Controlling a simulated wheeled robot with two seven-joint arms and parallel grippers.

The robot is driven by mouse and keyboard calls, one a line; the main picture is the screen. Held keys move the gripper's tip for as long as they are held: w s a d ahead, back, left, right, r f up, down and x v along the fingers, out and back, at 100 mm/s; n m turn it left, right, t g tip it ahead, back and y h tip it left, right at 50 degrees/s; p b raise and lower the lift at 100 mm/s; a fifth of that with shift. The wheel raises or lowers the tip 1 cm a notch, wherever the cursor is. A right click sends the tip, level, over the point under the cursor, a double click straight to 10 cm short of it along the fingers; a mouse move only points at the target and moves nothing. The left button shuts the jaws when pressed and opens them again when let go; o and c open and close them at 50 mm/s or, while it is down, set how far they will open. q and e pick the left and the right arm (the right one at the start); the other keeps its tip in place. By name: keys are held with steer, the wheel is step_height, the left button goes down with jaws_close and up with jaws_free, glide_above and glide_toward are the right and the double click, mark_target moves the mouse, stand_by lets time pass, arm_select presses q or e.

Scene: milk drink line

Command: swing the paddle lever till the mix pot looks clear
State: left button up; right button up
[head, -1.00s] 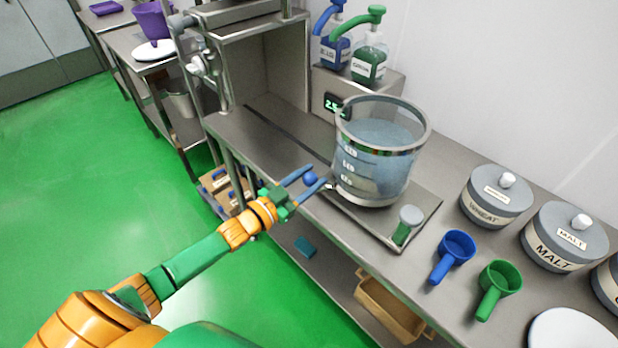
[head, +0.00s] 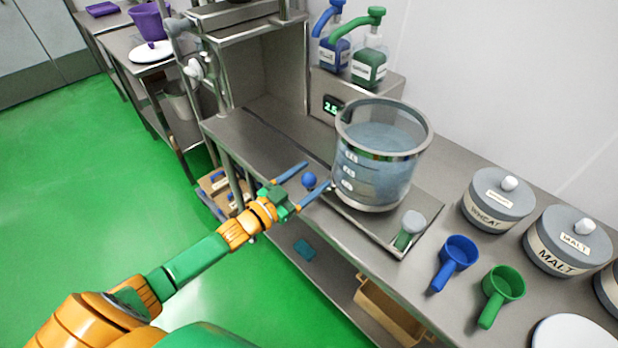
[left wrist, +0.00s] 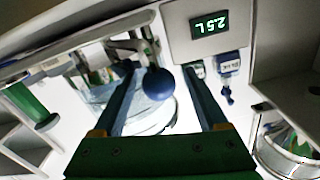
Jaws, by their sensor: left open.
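The mix pot (head: 372,178) is a clear vessel with a metal rim and volume marks, standing on the bench. It holds a bluish, see-through liquid. The paddle lever's blue ball knob (head: 309,180) sits at the pot's left side. My left gripper (head: 318,176) is open, with its two blue fingers on either side of the knob. The left wrist view shows the knob (left wrist: 158,83) between the spread fingers, with a gap to the right finger. The lever's rod is mostly hidden in the head view. My right gripper is not in view.
A display (left wrist: 210,25) reads 2.5 L. Blue and green pump bottles (head: 369,62) stand behind the pot. A blue scoop (head: 458,252), a green scoop (head: 503,283), and wheat (head: 497,200) and malt (head: 567,240) canisters stand to the right. Bare bench lies left of the pot.

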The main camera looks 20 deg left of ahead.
mark_target(303, 184)
arm_select(q)
steer(key=v, duration=0.7)
steer(key=shift+r, duration=0.1)
steer(key=shift+s, duration=0.1)
